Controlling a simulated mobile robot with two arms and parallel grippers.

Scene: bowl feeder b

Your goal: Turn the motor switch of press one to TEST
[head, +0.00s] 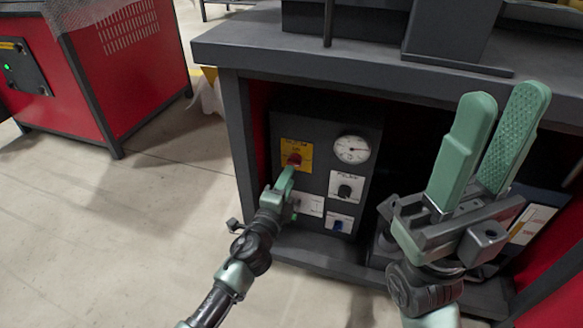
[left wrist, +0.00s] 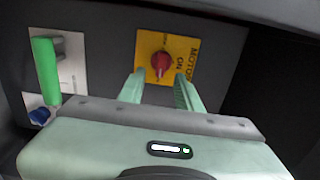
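The motor switch is a red knob on a yellow plate, on a dark control panel under the bench. The knob shows in the head view (head: 294,160) and in the left wrist view (left wrist: 160,63), where "MOTOR" and "ON" can be read on the plate (left wrist: 187,47). The knob's exact setting is too small to tell. My left gripper (head: 287,178) is at the panel, just below the knob. In the left wrist view its fingertips (left wrist: 160,77) are apart, one on each side of the knob's lower part; contact cannot be told. My right gripper (head: 504,98) is open and empty, raised at the right.
The panel also has a round gauge (head: 351,149), a dark knob on a white plate (head: 345,190) and a blue knob (head: 337,225). The bench top (head: 350,66) overhangs it. A red cabinet (head: 125,70) stands left; the floor between is clear.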

